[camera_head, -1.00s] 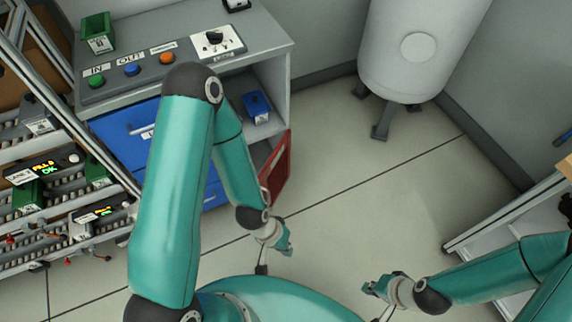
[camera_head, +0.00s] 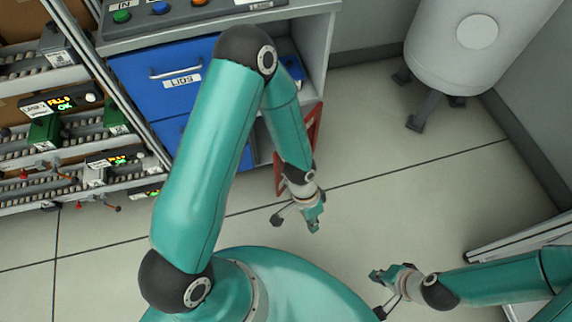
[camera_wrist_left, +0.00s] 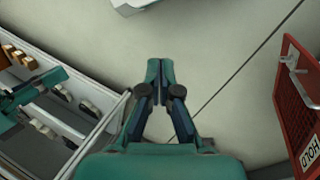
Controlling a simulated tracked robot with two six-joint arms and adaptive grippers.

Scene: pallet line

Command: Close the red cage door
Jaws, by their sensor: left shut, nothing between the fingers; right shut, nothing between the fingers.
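The red cage door (camera_head: 316,124) stands swung out from the open right-hand bay of the grey cabinet, partly hidden behind my left arm. In the left wrist view the red mesh door (camera_wrist_left: 298,110) is at the right edge, with a metal handle and a "HOLD" label. My left gripper (camera_head: 314,224) is shut and empty, in front of the door and nearer to me. In the left wrist view its closed fingers (camera_wrist_left: 160,72) are left of the door and apart from it. My right gripper (camera_head: 378,276) is shut and empty, at the lower right.
The cabinet has a blue drawer (camera_head: 172,76) and push buttons on top. Roller racks (camera_head: 70,140) with green bins stand at the left. A white tank (camera_head: 478,50) stands at the back right. Pale floor lies clear between the cabinet and tank.

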